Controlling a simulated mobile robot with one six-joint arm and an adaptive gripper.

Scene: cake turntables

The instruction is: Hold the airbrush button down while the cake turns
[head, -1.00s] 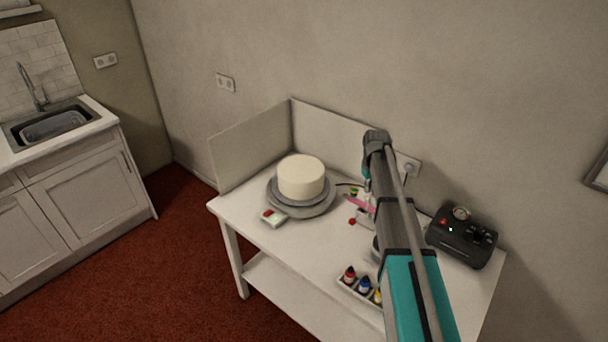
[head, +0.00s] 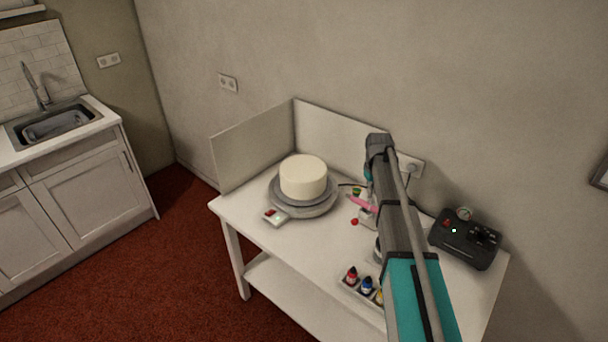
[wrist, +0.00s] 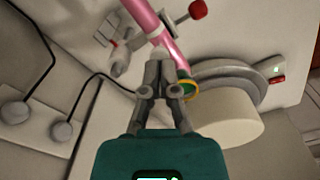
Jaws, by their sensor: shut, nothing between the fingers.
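The pink airbrush (head: 362,204) is mounted beside the turntable in the head view, partly behind my arm. In the wrist view the airbrush (wrist: 146,16) slants down toward my gripper (wrist: 167,62). My gripper is shut with nothing between its fingers, its tips close to or against the airbrush's lower part. Contact with the button cannot be told, as the button is not distinct. The plain cream cake (head: 303,178) sits on the grey turntable (head: 302,211). The cake (wrist: 222,122) is beyond the fingers in the wrist view. My arm hides the gripper in the head view.
A switch box (head: 275,216) with a red button is at the turntable's front. A black compressor (head: 465,239) with a green light stands right. Colour bottles (head: 366,286) stand in front. Low panels back the table. A red knob (wrist: 197,9) is near the airbrush.

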